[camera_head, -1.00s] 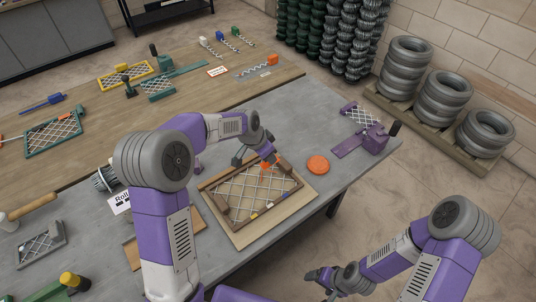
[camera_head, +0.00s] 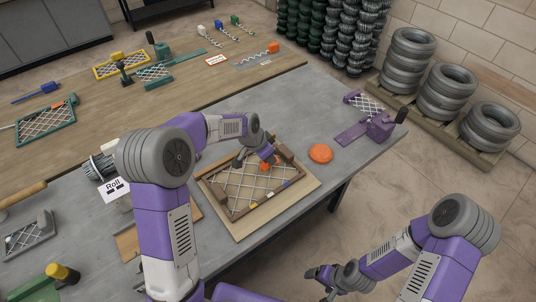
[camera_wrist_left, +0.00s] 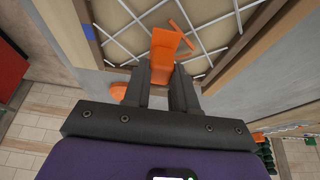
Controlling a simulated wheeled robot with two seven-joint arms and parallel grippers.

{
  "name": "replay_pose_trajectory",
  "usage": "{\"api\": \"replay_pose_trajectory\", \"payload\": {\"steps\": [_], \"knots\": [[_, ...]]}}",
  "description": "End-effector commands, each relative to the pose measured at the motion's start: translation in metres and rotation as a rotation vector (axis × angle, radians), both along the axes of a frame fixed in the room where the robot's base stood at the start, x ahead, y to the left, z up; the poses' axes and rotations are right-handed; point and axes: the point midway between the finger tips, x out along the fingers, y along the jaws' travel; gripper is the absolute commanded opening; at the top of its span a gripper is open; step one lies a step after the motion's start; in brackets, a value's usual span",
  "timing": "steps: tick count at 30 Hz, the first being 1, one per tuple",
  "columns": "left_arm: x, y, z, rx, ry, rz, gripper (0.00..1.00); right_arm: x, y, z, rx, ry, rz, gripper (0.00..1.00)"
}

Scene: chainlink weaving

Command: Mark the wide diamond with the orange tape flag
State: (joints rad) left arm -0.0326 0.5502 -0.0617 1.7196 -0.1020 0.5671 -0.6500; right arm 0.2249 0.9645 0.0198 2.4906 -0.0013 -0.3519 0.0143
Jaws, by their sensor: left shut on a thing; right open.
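My left gripper (camera_head: 262,160) is over the far part of a wooden frame (camera_head: 245,208) strung with pale wire mesh (camera_head: 250,188). It is shut on the orange tape flag (camera_wrist_left: 166,58), which shows between the fingertips in the left wrist view. In that view the flag lies in front of the mesh wires (camera_wrist_left: 200,28); I cannot tell whether it touches them. In the head view the gripper partly hides the flag. The wide diamond cannot be told apart from the other openings. My right gripper (camera_head: 318,275) is open and empty, low at the right, away from the table.
An orange disc (camera_head: 320,153) lies on the grey table (camera_head: 300,112) right of the frame. A purple tool with a mesh piece (camera_head: 380,125) stands farther right. A "Roll" card (camera_head: 114,188) is at the left. The wooden bench behind holds several mesh samples and tools.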

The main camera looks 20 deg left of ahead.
Motion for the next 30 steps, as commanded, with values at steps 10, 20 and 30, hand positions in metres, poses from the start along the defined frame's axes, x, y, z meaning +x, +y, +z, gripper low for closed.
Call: {"api": "replay_pose_trajectory", "payload": {"steps": [10, 20, 30], "knots": [[0.0001, 0.0000, -0.0066, 0.000, 0.000, 0.000, 0.00, 0.0000, 0.0001, -0.0050, 0.000, 0.000, 0.000, 0.82], [0.0000, 0.0000, -0.0086, 0.000, 0.000, 0.000, 0.00, 0.0000, 0.0000, -0.0066, 0.000, 0.000, 0.000, 0.82], [0.0001, 0.0000, -0.0098, 0.000, 0.000, 0.000, 0.00, 0.0001, 0.0000, -0.0077, 0.000, 0.000, 0.000, 0.82]]}}
